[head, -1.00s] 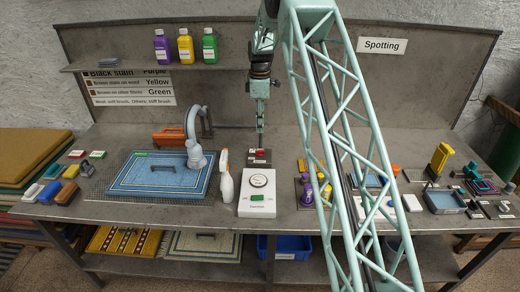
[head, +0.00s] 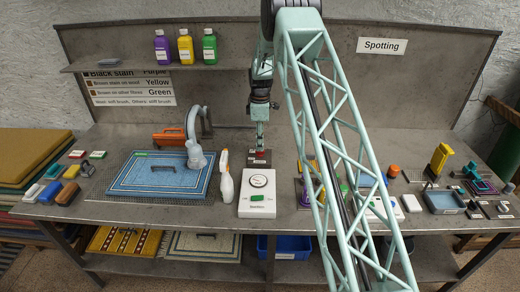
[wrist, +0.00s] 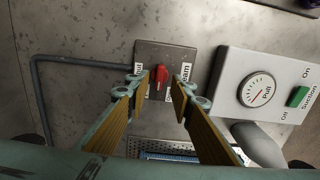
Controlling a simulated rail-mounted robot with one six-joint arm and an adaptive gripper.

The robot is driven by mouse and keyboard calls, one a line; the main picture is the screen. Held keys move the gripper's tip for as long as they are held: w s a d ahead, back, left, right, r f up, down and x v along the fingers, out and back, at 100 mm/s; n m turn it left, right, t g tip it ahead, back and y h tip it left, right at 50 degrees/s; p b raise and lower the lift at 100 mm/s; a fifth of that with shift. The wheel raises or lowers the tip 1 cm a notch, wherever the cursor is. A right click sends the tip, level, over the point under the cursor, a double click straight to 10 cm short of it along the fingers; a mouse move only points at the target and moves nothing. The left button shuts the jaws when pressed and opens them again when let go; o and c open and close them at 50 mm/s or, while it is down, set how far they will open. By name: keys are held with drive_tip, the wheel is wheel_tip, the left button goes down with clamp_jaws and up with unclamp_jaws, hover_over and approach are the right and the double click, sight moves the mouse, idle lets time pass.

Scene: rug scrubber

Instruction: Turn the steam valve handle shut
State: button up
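The steam valve is a dark square plate (wrist: 181,56) with a red handle (wrist: 160,76) on it. Labels on the plate are partly readable, one ending in "eam". The fingers are apart, and no contact with the handle can be made out. In the head view my gripper (head: 261,147) is low over the valve and hides most of it. Only a bit of the red handle (head: 260,154) shows there.
A white suction box (head: 257,206) with a dial and green switch stands just in front of the valve. A white spray bottle (head: 227,186), a blue rug (head: 160,173) and a grey steam nozzle (head: 195,155) are to the left. A pipe (wrist: 40,90) runs beside the valve.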

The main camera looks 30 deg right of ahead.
sight(260, 153)
drive_tip(key=shift+f, duration=1.6)
drive_tip(key=shift+c, duration=0.2)
clamp_jaws()
